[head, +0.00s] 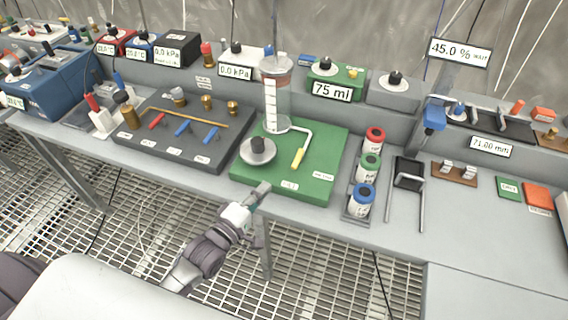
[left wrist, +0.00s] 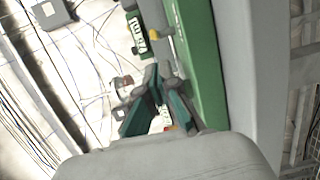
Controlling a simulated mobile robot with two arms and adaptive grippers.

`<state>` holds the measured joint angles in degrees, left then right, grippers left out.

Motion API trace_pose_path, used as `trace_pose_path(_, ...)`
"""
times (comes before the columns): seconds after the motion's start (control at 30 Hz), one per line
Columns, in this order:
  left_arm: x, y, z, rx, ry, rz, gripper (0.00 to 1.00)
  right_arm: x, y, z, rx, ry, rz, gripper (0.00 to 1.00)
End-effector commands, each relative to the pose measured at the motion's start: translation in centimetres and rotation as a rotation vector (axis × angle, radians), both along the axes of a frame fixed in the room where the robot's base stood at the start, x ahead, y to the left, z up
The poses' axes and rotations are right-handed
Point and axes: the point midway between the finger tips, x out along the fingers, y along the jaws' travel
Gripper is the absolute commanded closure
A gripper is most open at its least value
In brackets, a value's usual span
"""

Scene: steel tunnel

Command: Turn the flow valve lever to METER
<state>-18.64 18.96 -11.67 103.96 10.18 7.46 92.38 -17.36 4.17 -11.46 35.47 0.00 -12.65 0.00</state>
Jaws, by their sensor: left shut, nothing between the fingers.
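The green flow board (head: 325,140) sits on the bench and carries a clear upright cylinder (head: 277,100) with a scale. A pale bent lever or tube (head: 306,138) runs from near the cylinder's base to a yellow end piece (head: 298,158), which points toward the front of the board. The board's small white labels are too small to read. My left gripper (head: 263,188) is shut and empty at the board's front edge, apart from the yellow piece. In the left wrist view its fingers (left wrist: 157,82) are beside the green board (left wrist: 204,65), with a yellow bit (left wrist: 154,34) beyond. My right gripper is not in view.
A dark panel with coloured levers (head: 180,140) is to the left. A rack with several capped canisters (head: 368,170) is to the right. A display reads 75 ml (head: 332,91).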

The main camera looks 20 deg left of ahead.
Motion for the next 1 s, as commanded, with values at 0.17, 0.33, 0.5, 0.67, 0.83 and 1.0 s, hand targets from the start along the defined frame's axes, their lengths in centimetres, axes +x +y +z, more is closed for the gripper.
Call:
trace_pose_path(0.17,0.1,0.1,0.2,-0.031,-0.012,-0.001,1.00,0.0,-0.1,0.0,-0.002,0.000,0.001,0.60)
trace_pose_path(0.33,0.1,0.1,0.2,-0.029,-0.013,-0.001,1.00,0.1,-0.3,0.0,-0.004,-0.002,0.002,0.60)
trace_pose_path(0.5,0.7,0.0,0.3,-0.028,-0.014,0.000,1.00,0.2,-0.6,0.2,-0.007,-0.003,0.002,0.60)
trace_pose_path(0.67,2.9,-0.6,0.5,-0.027,-0.016,0.000,1.00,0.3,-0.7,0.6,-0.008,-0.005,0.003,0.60)
trace_pose_path(0.83,6.0,-1.5,0.4,-0.027,-0.015,0.000,1.00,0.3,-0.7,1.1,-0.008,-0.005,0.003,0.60)
trace_pose_path(1.0,8.4,-2.2,0.3,-0.027,-0.013,-0.001,1.00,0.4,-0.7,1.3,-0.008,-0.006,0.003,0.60)
